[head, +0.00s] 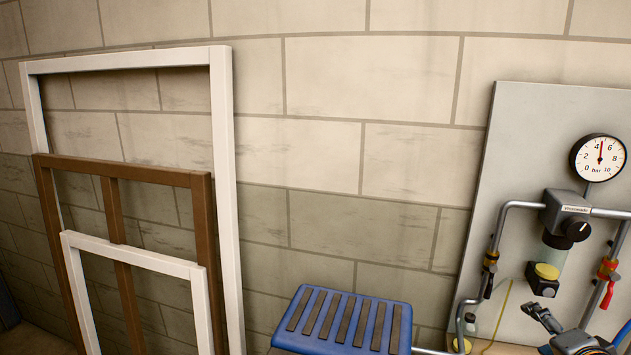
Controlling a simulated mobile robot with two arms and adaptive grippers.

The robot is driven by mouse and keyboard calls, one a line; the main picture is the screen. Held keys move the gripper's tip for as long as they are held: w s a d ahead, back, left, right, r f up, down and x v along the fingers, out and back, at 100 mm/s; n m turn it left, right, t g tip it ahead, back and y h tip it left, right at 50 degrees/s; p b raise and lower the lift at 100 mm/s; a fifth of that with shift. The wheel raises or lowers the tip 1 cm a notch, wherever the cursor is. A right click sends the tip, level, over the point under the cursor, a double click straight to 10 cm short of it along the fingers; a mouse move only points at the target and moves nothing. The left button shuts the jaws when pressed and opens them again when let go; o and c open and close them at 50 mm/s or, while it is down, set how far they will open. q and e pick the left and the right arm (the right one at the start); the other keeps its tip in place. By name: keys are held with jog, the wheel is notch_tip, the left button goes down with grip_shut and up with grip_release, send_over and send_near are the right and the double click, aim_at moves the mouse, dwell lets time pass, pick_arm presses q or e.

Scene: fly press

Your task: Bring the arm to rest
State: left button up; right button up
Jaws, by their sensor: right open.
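My right gripper (541,328) shows at the lower right edge of the head view, in front of the grey panel (520,135). Its dark fingers are apart and I see nothing between them. Part of the gripper and most of its arm are cut off by the frame. My left gripper is out of view. No fly press is in view.
The panel carries a pressure gauge (598,157), a regulator (567,215) and pipes with a red-handled valve (607,270), close to my right gripper. A blue step stool (343,321) stands at bottom centre. White and brown frames (224,200) lean on the block wall.

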jog(key=s+a+f+n+g+y, duration=0.1)
jog(key=s+a+f+n+g, duration=0.2)
jog(key=s+a+f+n, duration=0.4)
jog(key=s+a+f+n+g+y, duration=0.1)
jog(key=s+a+f+n+g, duration=0.2)
jog(key=f, duration=0.5)
jog(key=s+a+f+n+g, duration=0.25)
jog(key=s+a+f, duration=0.2)
jog(key=s, duration=0.25)
jog(key=s+a+f+n+g, duration=0.1)
jog(key=s+a+f+n, duration=0.3)
jog(key=s+a, duration=0.3)
notch_tip(320, 180, down, 32)
jog(key=s+d+g+b, duration=0.1)
jog(key=s+b, duration=0.2)
jog(key=b, duration=0.2)
jog(key=s+d+f+g+b, duration=0.1)
jog(key=s+d+f+b, duration=0.2)
jog(key=s+f, duration=1.3)
notch_tip(320, 180, down, 4)
jog(key=shift+r+n+y+b, duration=0.25)
jog(key=shift+n+y+b, duration=0.1)
jog(key=shift+b, duration=0.25)
jog(key=shift+s+d+g, duration=0.1)
jog(key=shift+g, duration=0.15)
